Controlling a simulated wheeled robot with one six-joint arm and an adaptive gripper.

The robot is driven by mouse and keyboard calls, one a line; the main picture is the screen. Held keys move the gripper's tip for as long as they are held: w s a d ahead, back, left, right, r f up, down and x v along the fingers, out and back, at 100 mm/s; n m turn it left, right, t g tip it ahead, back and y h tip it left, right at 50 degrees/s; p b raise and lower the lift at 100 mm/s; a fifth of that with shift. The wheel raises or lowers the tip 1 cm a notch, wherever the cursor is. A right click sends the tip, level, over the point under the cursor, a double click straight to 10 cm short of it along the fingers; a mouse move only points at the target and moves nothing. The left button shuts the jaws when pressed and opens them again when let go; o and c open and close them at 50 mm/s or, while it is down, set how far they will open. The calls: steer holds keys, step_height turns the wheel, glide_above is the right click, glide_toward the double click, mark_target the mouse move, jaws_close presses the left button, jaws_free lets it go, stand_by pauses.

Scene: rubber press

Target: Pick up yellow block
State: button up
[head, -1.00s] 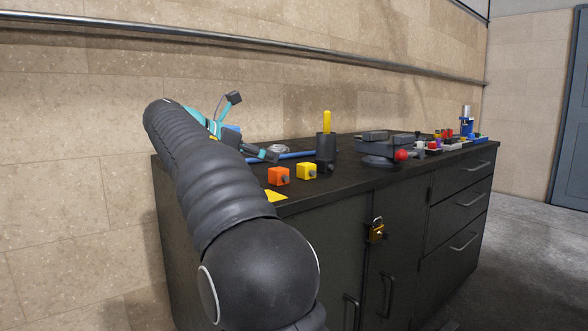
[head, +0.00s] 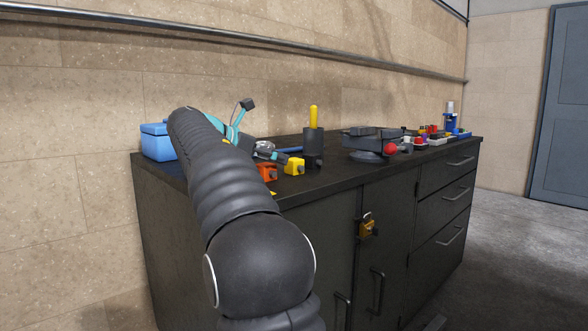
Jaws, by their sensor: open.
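The yellow block (head: 294,166), with a small dark knob on its front, sits near the front edge of the dark countertop (head: 340,176). An orange block (head: 267,172) is just left of it. My gripper (head: 264,131) is open, with teal parts and dark fingertips spread wide, one high and one low. The lower fingertip shows just behind and left of the yellow block; whether they touch cannot be told. My arm hides part of the gripper and the counter's left end.
A dark cylinder (head: 313,142) with a yellow rod stands right behind the yellow block. A grey press-like device (head: 370,143) with a red knob is further right. A blue box (head: 158,142) is at the left. Several small colored items crowd the far right end.

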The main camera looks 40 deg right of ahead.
mark_target(294, 166)
steer(key=x, duration=0.4)
steer(key=shift+w+d+b, duration=0.1)
steer(key=shift+d+b, duration=0.3)
steer(key=shift+r, duration=0.1)
steer(key=c, duration=1.3)
